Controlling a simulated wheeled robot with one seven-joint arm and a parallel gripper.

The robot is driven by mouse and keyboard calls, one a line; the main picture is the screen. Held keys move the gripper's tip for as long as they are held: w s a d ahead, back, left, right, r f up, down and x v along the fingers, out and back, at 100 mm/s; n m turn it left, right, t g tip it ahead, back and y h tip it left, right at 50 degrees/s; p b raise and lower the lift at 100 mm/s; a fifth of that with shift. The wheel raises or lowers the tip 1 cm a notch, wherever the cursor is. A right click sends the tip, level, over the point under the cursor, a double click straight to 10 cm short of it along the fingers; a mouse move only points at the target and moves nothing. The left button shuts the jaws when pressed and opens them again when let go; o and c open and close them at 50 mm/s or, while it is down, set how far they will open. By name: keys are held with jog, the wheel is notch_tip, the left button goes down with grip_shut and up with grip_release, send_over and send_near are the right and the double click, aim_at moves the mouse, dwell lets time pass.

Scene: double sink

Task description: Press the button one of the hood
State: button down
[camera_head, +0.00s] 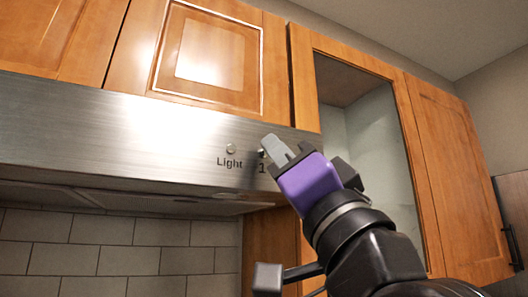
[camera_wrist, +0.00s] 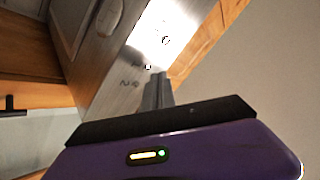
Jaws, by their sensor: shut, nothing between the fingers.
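The hood (camera_head: 130,135) is a brushed steel panel under the wooden cabinets in the head view; its front also shows in the wrist view (camera_wrist: 110,70). Button one (camera_head: 262,153) is a small round knob above the label "1", partly covered by my gripper. In the wrist view, button one (camera_wrist: 148,67) shows as a small dark-edged dot just beyond the fingertips. My gripper (camera_head: 270,143), purple with grey fingers, is shut and empty, its tips at button one. The fingers also show in the wrist view (camera_wrist: 158,80). I cannot tell whether they touch the button.
The Light button (camera_head: 230,148) sits just left of button one. An open-fronted cabinet (camera_head: 370,150) stands right of the hood. Tiled wall (camera_head: 100,228) lies below the hood.

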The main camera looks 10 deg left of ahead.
jog(key=shift+w+a, duration=0.25)
jog(key=shift+w, duration=0.1)
jog(key=shift+w+a, duration=0.1)
jog(key=shift+w, duration=0.05)
dwell(0.4)
jog(key=shift+s+d, duration=0.35)
jog(key=shift+s, duration=0.2)
jog(key=s+d, duration=0.3)
jog(key=s, duration=0.2)
jog(key=shift+d+p, duration=0.2)
jog(key=shift+p, duration=0.2)
dwell(0.6)
